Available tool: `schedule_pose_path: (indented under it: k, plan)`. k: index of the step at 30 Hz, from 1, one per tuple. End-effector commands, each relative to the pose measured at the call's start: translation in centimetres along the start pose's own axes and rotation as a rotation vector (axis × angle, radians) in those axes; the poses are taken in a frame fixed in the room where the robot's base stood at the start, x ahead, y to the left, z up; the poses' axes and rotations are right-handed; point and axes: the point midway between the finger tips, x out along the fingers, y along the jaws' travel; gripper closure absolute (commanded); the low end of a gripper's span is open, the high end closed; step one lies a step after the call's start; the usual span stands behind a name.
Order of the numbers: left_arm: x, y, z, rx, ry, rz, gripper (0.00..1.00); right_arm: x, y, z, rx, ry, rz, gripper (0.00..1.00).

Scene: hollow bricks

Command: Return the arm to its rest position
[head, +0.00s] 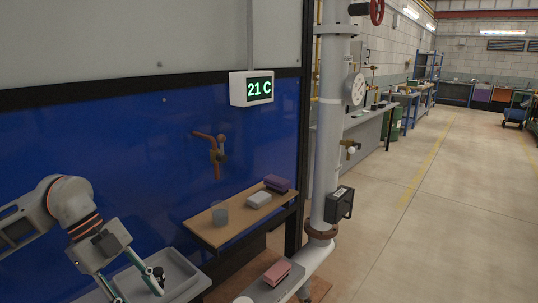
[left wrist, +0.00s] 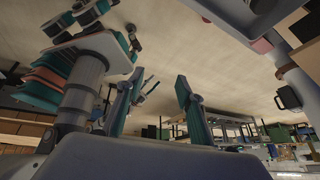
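My left arm comes in from the left in the head view. Its gripper (head: 154,282) points down in front of the grey basin (head: 184,268) at the lower left. In the left wrist view the two fingers of the left gripper (left wrist: 154,88) stand well apart, with nothing held between them.
A pink brick (head: 277,271) lies below on a grey surface. A thick pipe (head: 328,130) stands to the right. Open floor (head: 440,220) lies beyond.

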Motion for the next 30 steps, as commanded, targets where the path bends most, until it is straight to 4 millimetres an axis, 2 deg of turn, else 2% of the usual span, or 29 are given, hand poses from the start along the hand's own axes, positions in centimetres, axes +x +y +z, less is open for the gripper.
schedule_pose_path:
  k: [1,5,9,12,15,18,20,23,26,30]
  plan:
    - [1.7,-0.2,-1.4,0.049,0.059,-0.004,0.63,0.1,0.1,-0.3,-0.001,0.005,0.002,0.60]
    - [5.6,-0.9,-5.6,0.189,0.237,-0.058,0.63,0.2,0.3,-0.7,-0.002,0.012,0.004,0.60]
    - [9.3,-1.9,-11.7,0.321,0.485,-0.193,0.63,0.0,0.1,-0.2,0.000,0.004,0.002,0.60]
    - [10.6,-2.8,-15.7,0.366,0.658,-0.342,0.63,0.0,0.0,0.1,0.000,-0.002,0.001,0.60]
    - [10.9,-4.0,-18.7,0.356,0.803,-0.517,0.63,0.0,0.0,0.2,0.000,-0.004,0.000,0.60]
    - [10.7,-5.3,-20.0,0.292,0.906,-0.708,0.63,0.0,0.0,0.3,0.000,-0.006,0.000,0.60]
    - [10.5,-6.1,-20.0,0.227,0.945,-0.824,0.63,0.0,0.0,0.4,0.000,-0.007,0.000,0.60]
    - [10.5,-7.3,-18.6,0.084,0.969,-1.008,0.63,0.0,0.0,0.4,0.000,-0.007,0.000,0.60]
    - [11.3,-7.8,-15.5,-0.098,0.937,-1.167,0.63,0.0,0.0,0.3,0.000,-0.007,0.000,0.60]
    - [14.3,-6.7,-9.4,-0.396,0.809,-1.320,0.63,0.0,0.0,0.3,0.000,-0.006,0.000,0.60]
